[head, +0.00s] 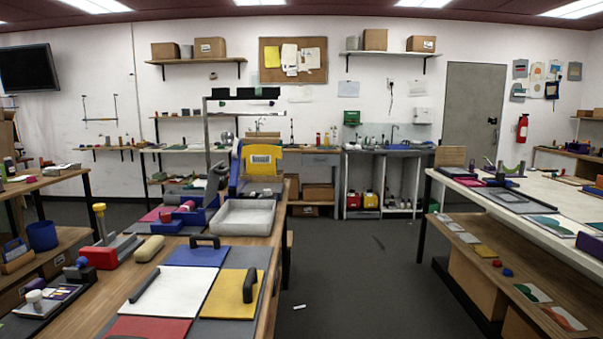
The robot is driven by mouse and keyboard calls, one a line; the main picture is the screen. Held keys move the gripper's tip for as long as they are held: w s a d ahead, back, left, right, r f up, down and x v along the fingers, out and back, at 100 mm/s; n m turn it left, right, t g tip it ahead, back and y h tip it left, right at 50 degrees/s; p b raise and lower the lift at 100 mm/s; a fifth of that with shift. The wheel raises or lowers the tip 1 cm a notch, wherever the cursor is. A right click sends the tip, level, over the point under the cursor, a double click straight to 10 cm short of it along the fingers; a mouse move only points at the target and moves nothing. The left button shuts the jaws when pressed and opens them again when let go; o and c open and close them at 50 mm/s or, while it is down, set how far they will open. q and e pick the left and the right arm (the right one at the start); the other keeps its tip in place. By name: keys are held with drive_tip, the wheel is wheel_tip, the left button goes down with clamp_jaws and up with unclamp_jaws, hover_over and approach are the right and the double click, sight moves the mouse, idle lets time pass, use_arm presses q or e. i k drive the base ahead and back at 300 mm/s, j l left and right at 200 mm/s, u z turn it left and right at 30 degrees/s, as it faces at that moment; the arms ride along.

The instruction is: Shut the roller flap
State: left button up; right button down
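A machine with a blue frame (235,178) stands at the far part of the left workbench. It carries a raised yellow panel (260,160) with a pale label, facing me. This panel may be the roller flap, but I cannot tell for sure at this distance. It looks upright or steeply tilted. A pale grey tray (245,217) lies in front of the machine. Neither of my grippers shows in the head view.
The left workbench (262,325) holds a blue board (197,257), a white board (165,291), a yellow board (222,305) with a black handle, and a red tool (100,257). A long white-topped table (470,188) stands right. The grey floor (345,270) between is mostly clear.

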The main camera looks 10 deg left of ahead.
sight(215, 172)
drive_tip(key=i+l+z, duration=0.2)
drive_tip(key=z, duration=0.3)
drive_tip(key=i+l+z, duration=0.2)
drive_tip(key=z, duration=0.25)
drive_tip(key=i+l+u, duration=0.15)
drive_tip(key=i, duration=0.25)
drive_tip(key=i+l+u, duration=0.15)
drive_tip(key=i, duration=0.25)
drive_tip(key=i+l+u, duration=0.15)
drive_tip(key=i, duration=0.2)
drive_tip(key=i+j+u, duration=0.1)
drive_tip(key=i+u, duration=0.4)
drive_tip(key=i+l+u, duration=0.1)
drive_tip(key=i+u, duration=0.8)
drive_tip(key=i+l+u, duration=0.15)
drive_tip(key=i+u, duration=0.3)
drive_tip(key=i, duration=0.25)
